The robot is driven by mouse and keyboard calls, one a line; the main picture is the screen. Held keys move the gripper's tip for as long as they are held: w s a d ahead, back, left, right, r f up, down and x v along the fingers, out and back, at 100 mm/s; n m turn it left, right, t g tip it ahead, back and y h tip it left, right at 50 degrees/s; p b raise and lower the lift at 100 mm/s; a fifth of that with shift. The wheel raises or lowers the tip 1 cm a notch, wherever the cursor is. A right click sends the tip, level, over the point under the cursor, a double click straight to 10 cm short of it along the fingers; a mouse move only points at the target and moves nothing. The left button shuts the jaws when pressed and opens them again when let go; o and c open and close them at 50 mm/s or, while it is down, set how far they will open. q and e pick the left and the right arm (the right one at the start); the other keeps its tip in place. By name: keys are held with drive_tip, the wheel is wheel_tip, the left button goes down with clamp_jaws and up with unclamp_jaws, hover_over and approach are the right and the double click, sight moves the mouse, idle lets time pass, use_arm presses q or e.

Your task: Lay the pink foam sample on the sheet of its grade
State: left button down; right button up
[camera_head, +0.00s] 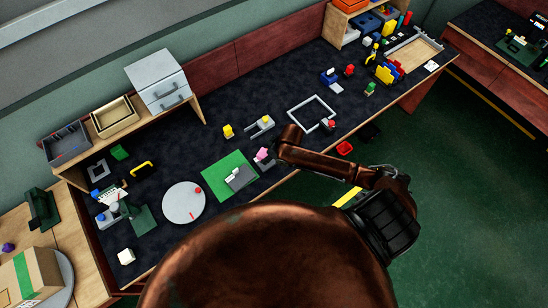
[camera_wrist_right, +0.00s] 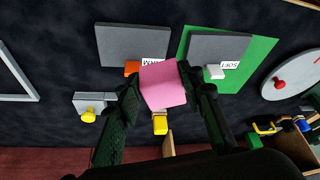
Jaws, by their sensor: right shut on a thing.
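The pink foam sample (camera_wrist_right: 163,85) is a block held between the two dark fingers of my right gripper (camera_wrist_right: 160,92). In the head view the pink sample (camera_head: 262,153) shows just right of the green mat, beside my arm. Two grey sheets show in the wrist view. One sheet (camera_wrist_right: 222,47) lies on the green mat with a label that reads SOFT upside down. The other sheet (camera_wrist_right: 130,42) lies on the dark table, its label partly hidden by the sample. The sample appears above the table near this second sheet's labelled edge. My left gripper is out of view.
A white square frame (camera_head: 310,96), a yellow block (camera_head: 228,131) and a round grey plate (camera_head: 183,202) stand around the work area. The green mat (camera_head: 211,186) lies between plate and gripper.

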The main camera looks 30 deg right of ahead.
drive_tip(key=d+f, duration=0.1)
drive_tip(key=w+d+f, duration=0.1)
drive_tip(key=f, duration=0.1)
drive_tip(key=d+f, duration=0.1)
drive_tip(key=f, duration=0.1)
drive_tip(key=shift+w+d, duration=0.2)
drive_tip(key=shift+d, duration=0.05)
drive_tip(key=shift+d+f, duration=0.15)
drive_tip(key=shift+f, duration=1.55)
drive_tip(key=o, duration=0.8)
drive_tip(key=shift+f, duration=0.1)
drive_tip(key=v, duration=1.2)
